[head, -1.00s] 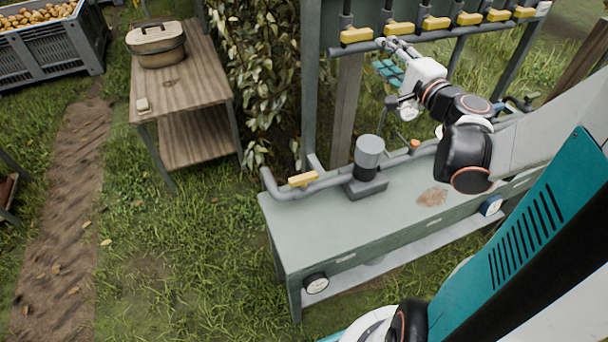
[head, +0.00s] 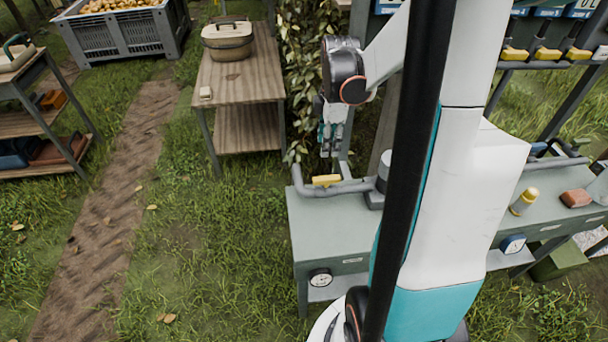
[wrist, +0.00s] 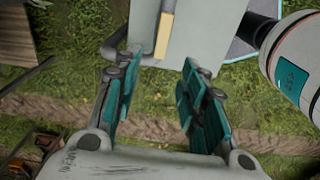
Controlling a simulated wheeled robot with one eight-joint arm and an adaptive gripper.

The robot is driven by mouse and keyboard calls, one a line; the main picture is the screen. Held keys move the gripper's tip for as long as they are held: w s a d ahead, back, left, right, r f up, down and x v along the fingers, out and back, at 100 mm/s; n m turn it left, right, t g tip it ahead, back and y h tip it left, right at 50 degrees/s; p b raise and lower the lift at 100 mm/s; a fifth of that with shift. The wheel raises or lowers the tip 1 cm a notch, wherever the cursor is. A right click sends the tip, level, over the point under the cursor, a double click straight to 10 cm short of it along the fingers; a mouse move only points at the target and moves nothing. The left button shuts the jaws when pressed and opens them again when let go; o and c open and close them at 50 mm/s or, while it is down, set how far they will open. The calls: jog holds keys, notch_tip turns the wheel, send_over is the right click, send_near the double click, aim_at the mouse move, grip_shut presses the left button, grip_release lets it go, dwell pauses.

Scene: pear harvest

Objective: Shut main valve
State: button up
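A yellow valve lever (head: 326,180) sits on the grey pipe (head: 345,188) at the left end of the green-grey bench. It lies roughly along the pipe in the head view. In the wrist view the yellow lever (wrist: 165,35) shows beyond the fingertips, near the top. My gripper (head: 331,150) hangs fingers-down above and behind the lever, apart from it. In the wrist view my gripper (wrist: 158,78) has its teal fingers wide apart with nothing between them. My own arm hides the middle of the bench.
The bench (head: 318,235) carries a dark pump with a grey cap (head: 384,165), a yellow-topped bottle (head: 524,201) and a reddish block (head: 576,198). Several yellow levers (head: 548,54) line a rack at the upper right. A wooden table (head: 237,83) stands left of the gripper. Grass in front is open.

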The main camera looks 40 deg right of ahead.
aim_at(327, 178)
jog(key=shift+n, duration=0.3)
notch_tip(327, 178, down, 14)
jog(key=b, duration=0.4)
jog(key=shift+s+r+b, duration=0.15)
jog(key=shift+b, duration=0.25)
grip_shut()
